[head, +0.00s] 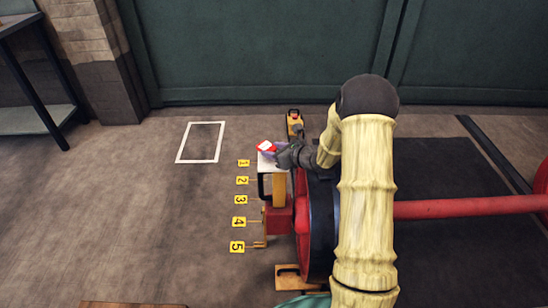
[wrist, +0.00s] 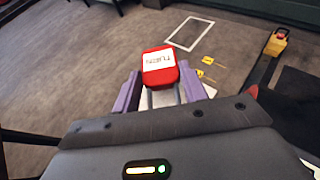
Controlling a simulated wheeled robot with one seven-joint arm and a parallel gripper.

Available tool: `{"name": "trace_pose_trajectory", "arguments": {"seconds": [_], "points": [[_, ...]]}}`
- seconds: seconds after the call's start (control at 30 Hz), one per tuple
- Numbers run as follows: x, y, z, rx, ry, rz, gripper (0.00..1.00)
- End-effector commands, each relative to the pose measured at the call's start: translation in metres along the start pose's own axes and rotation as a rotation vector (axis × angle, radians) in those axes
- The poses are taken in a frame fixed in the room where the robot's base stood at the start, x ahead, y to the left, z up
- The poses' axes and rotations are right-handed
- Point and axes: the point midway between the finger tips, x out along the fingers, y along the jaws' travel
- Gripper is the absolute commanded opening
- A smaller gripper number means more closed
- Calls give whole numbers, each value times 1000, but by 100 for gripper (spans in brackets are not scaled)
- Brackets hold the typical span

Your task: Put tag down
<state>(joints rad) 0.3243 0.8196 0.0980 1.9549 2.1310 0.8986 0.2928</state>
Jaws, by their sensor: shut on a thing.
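The tag (wrist: 160,66) is red with a white label that seems to read "TURN". In the head view the tag (head: 265,146) shows at the end of my arm. My gripper (head: 275,151) is shut on it, with a purple finger on each side in the wrist view (wrist: 164,88). The tag is over or near a small white-topped stand (head: 267,166). I cannot tell whether it touches the white top, as the gripper hides part of it.
Yellow number plates (head: 240,200) run down the floor to the left. A white outlined rectangle (head: 181,157) lies on bare floor beyond them. A red wheel and axle (head: 450,207) are to the right. A yellow block (head: 294,122) stands behind. A dark table (head: 35,119) is far left.

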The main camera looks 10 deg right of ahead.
Motion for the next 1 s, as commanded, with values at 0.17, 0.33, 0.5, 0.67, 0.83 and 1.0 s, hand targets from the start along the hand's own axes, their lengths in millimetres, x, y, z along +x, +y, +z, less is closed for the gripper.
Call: {"name": "trace_pose_trajectory", "arguments": {"seconds": [0.17,0.33,0.5,0.67,0.83,1.0], "points": [[11,1,-26,1,1,2,21],[12,1,-27,-1,0,1,21],[12,0,-28,0,0,0,21],[12,0,-30,0,0,0,54],[12,0,-30,0,0,0,64],[12,0,-29,0,0,0,64]]}}
